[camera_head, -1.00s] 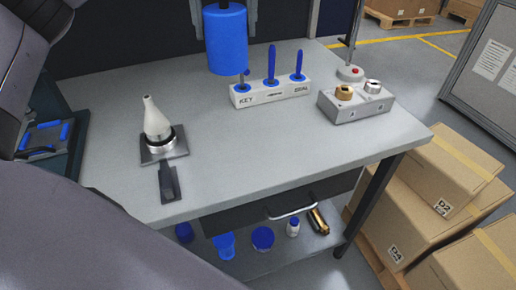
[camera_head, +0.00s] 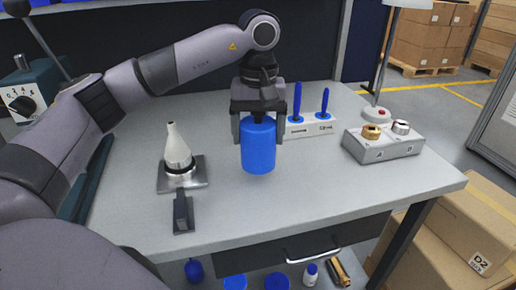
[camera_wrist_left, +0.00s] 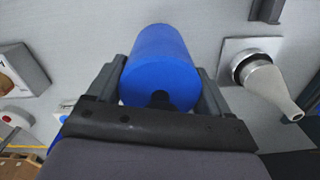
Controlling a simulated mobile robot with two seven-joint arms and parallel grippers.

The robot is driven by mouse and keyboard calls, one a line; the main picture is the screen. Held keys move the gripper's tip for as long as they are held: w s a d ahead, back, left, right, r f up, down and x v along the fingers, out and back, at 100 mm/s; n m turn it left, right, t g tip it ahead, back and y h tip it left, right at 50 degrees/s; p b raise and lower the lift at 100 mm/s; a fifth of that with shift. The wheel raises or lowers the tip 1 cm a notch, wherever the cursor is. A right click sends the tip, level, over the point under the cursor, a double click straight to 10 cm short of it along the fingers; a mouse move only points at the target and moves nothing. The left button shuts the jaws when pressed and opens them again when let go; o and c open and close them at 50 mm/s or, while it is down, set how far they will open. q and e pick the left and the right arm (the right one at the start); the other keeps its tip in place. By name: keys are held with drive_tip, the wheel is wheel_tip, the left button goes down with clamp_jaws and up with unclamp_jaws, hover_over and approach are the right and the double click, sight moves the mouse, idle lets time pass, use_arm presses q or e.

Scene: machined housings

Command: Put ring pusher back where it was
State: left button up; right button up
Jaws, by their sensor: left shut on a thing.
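The ring pusher, a blue cylinder (camera_head: 258,152), is upright in my left gripper (camera_head: 258,138), whose two fingers are shut on its sides. It appears to be above the table; the gap under it is hard to judge. In the left wrist view, the blue cylinder (camera_wrist_left: 158,55) sits between the fingers of the left gripper (camera_wrist_left: 160,78). A pale cone (camera_head: 177,147) stands on a square metal base (camera_head: 182,184) to its left; it also shows in the left wrist view (camera_wrist_left: 265,82). My right gripper is not in view.
A white rack (camera_head: 297,130) with blue-handled tools stands behind the cylinder, partly hidden by my gripper. A grey block (camera_head: 384,148) with a brass and a silver ring is at right. A dark tool (camera_head: 183,213) lies before the cone. The front middle of the table (camera_head: 300,205) is clear.

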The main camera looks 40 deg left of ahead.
use_arm(q)
wheel_tip(320, 180, down, 4)
drive_tip(key=shift+f, duration=0.1)
drive_tip(key=shift+f, duration=0.1)
drive_tip(key=o, duration=1)
drive_tip(key=shift+o, duration=0.2)
